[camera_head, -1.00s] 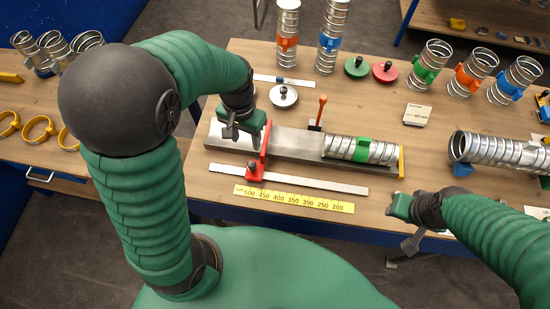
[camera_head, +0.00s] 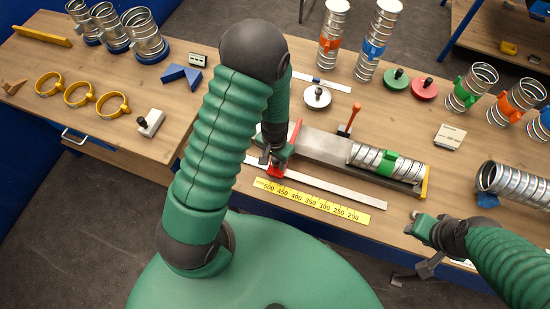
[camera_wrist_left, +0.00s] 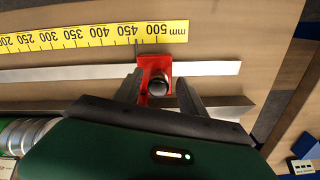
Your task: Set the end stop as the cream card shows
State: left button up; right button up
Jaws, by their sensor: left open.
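The red end stop (camera_head: 277,170) sits on the flat metal rail (camera_head: 340,191), near the 500 end of the yellow scale (camera_head: 312,200). In the left wrist view the end stop (camera_wrist_left: 155,72) has a dark round knob and lies beside the 450 to 500 marks. My left gripper (camera_head: 270,158) is down at the stop; its fingers (camera_wrist_left: 160,92) stand apart on either side of the red block, and contact cannot be told. The cream card (camera_head: 450,136) lies at the right, its print too small to read. My right gripper (camera_head: 416,224) is near the table's front edge, its fingers unclear.
A spiral duct with a green band (camera_head: 378,160) lies in the metal trough behind the rail. An orange-handled lever (camera_head: 350,119) stands behind the trough. Upright ducts, green and red discs (camera_head: 424,88) stand farther back. Yellow rings (camera_head: 78,94) lie on the left table.

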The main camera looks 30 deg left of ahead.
pick_arm(q)
jog(key=shift+d, duration=0.1)
grip_shut()
jog(key=shift+r, duration=0.1)
dwell(1.2)
